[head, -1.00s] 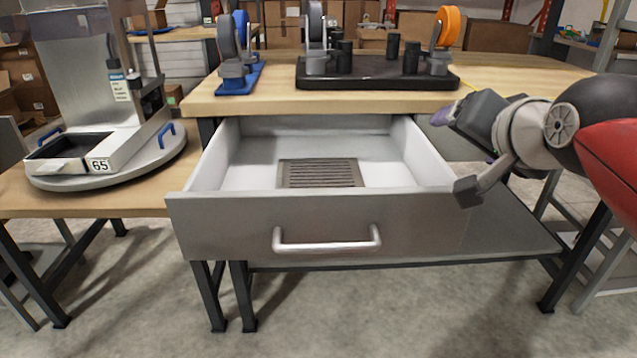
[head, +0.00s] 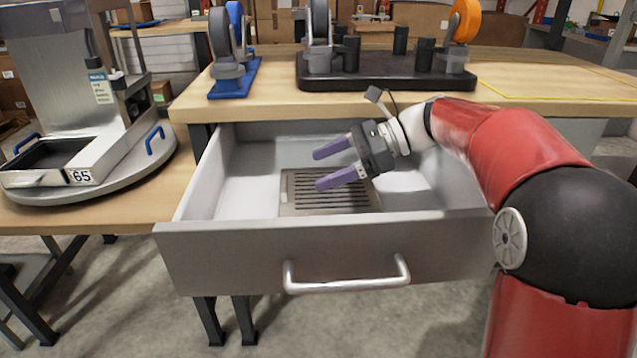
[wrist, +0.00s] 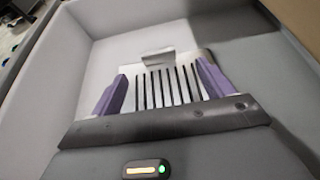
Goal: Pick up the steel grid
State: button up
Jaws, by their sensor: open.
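The steel grid (head: 300,194) is a flat, slotted grey-brown plate lying on the floor of the open drawer (head: 235,255). My gripper (head: 320,170) is open and empty, with purple fingers, and hovers over the grid inside the drawer. In the head view my fingers and hand cover part of the grid. In the wrist view the grid (wrist: 170,85) shows between my two spread fingers (wrist: 160,85), with a small light tab at its far edge. I cannot tell the exact height of the fingertips above it.
The drawer's white side walls and grey front with a bar handle (head: 347,285) surround the grid. The wooden bench top (head: 520,85) lies above it. A black base with rollers (head: 390,75) and a blue tape stand (head: 235,78) stand there. A machine marked 65 (head: 75,165) is at left.

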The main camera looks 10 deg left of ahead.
aim_at(291, 194)
jog(key=shift+a+f, duration=0.1)
jog(key=shift+a, duration=0.25)
jog(key=x, duration=0.7)
jog(key=shift+s+f, duration=0.1)
jog(key=shift+s, duration=0.1)
jog(key=c, duration=1.2)
